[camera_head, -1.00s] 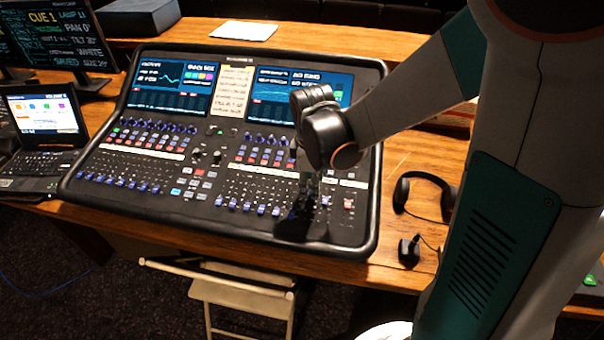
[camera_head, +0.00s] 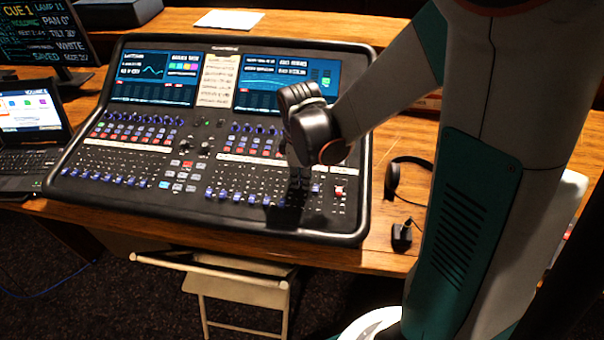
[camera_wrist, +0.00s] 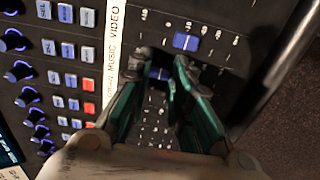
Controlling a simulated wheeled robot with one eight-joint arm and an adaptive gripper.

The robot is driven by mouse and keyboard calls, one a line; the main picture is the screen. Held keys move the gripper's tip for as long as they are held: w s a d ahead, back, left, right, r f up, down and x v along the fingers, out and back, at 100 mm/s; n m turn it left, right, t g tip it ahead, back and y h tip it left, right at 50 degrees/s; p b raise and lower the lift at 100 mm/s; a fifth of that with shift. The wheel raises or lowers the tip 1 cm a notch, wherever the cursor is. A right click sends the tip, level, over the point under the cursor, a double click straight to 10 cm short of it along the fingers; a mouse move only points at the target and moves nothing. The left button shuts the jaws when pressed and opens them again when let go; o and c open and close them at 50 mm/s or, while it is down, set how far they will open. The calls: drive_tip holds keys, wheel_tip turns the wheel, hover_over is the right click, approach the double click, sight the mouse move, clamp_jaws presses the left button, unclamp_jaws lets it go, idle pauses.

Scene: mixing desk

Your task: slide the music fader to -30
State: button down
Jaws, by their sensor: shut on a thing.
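The music fader (camera_wrist: 157,77) shows as a blue cap between my fingers in the wrist view, beside the label MUSIC on the white strip. My gripper (camera_wrist: 164,62) is shut on this cap, one teal-and-dark finger on each side, and the fingers hide part of it. The scale marks near it are too blurred to read. In the head view my gripper (camera_head: 300,184) points down at the right part of the mixing desk (camera_head: 361,200), and the hand hides much of that strip.
The video fader (camera_wrist: 186,41) has a blue cap close beside my fingers. A red-capped fader (camera_head: 339,191) stands near the desk's right edge. Headphones (camera_head: 394,178) and a small black object (camera_head: 402,236) lie right of the desk. A laptop (camera_head: 28,115) stands at left.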

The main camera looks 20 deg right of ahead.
sight(299, 199)
drive_tip(key=s+a, duration=0.1)
drive_tip(key=s, duration=0.2)
drive_tip(key=s+a, duration=0.1)
drive_tip(key=shift+s+a+f, duration=0.2)
drive_tip(key=shift+a+f, duration=0.05)
drive_tip(key=shift+a, duration=0.05)
drive_tip(key=c, duration=1.4)
unclamp_jaws()
drive_tip(key=shift+c, duration=0.2)
drive_tip(key=shift+r, duration=0.15)
wheel_tip(299, 199, up, 12)
drive_tip(key=s, duration=0.1)
drive_tip(key=shift+a+f, duration=0.2)
drive_tip(key=shift+a, duration=0.05)
drive_tip(key=s+d+r+m+t, duration=0.3)
drive_tip(key=s+r+m+t, duration=0.2)
drive_tip(key=m, duration=0.7)
drive_tip(key=s+t, duration=0.1)
drive_tip(key=s, duration=0.1)
drive_tip(key=shift+s+d+y, duration=0.15)
drive_tip(key=shift+s+y, duration=0.15)
drive_tip(key=shift+s, duration=0.05)
